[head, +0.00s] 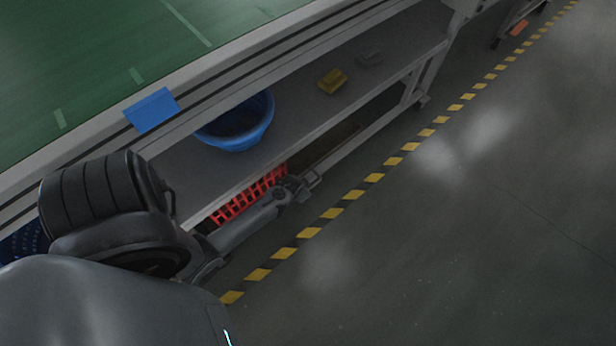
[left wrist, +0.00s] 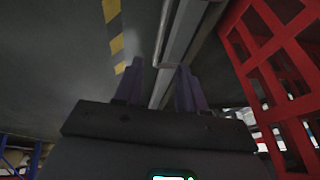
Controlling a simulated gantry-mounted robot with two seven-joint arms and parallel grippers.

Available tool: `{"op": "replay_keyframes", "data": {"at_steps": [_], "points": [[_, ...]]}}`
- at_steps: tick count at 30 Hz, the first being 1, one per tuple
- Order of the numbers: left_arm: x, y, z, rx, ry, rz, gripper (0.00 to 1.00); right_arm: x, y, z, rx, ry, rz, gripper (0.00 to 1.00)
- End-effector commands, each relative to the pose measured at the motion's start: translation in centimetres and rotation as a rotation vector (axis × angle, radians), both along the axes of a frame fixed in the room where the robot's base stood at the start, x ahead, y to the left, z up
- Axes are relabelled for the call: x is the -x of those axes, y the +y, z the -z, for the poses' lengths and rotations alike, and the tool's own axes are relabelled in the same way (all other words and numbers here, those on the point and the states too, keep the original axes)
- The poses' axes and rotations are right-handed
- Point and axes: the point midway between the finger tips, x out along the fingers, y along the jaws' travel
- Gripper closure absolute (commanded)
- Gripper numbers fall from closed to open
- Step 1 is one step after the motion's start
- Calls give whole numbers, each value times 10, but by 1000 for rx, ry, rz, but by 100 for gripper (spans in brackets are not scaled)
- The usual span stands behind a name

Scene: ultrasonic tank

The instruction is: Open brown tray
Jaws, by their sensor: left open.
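My left gripper (head: 306,183) is low at the front of the bench, beside the right end of a red slatted crate. In the left wrist view its two fingers (left wrist: 160,78) stand apart with nothing between them. A pale rail lies beyond the fingers there. A dark brown surface (head: 338,138) shows under the lower shelf, just right of the red crate; it may be the brown tray, but its outline is mostly hidden by the shelf and frame. My left gripper is in front of it and apart from it. My right gripper is not in view.
The red crate (head: 250,195) also fills the right of the left wrist view (left wrist: 275,70). The shelf (head: 300,110) above holds a blue basin (head: 238,122), a yellow block (head: 333,81) and a grey item (head: 370,59).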

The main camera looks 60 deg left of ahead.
Motion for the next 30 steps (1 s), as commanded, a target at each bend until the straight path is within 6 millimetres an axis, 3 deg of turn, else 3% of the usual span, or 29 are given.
{"op": "replay_keyframes", "data": {"at_steps": [15,21,30], "points": [[-25,19,74,0,1,1,60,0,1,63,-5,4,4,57],[-31,25,89,0,0,1,60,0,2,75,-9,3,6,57],[-34,26,93,0,0,1,60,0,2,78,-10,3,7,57]]}}
